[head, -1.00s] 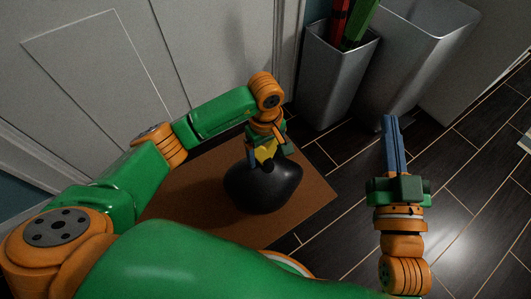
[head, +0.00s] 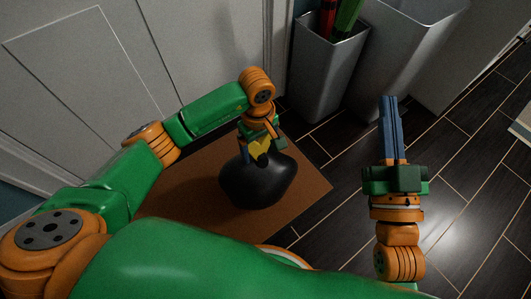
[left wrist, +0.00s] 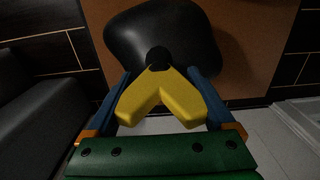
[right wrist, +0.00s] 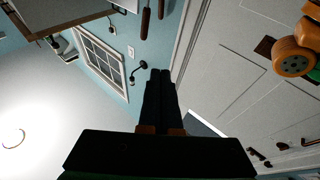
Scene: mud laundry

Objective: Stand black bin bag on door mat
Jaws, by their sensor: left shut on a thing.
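The black bin bag (head: 258,184) is a rounded dark bag with a yellow tie (head: 258,149) at its neck. It is upright over the brown door mat (head: 185,197), within its outline near the right end. I cannot tell for certain whether its base touches the mat. My left gripper (head: 259,152) points down and is shut on the yellow tie. In the left wrist view the tie (left wrist: 160,100) sits between the blue fingers, with the bag (left wrist: 165,38) beyond. My right gripper (head: 390,103) is empty, its two fingers together, above the floor to the right of the mat.
A grey bin (head: 325,75) with red and green items in it stands behind the mat, beside a larger pale bin (head: 400,50). A grey panelled door (head: 130,60) is behind the mat at left. Dark tiled floor (head: 460,160) is clear at right.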

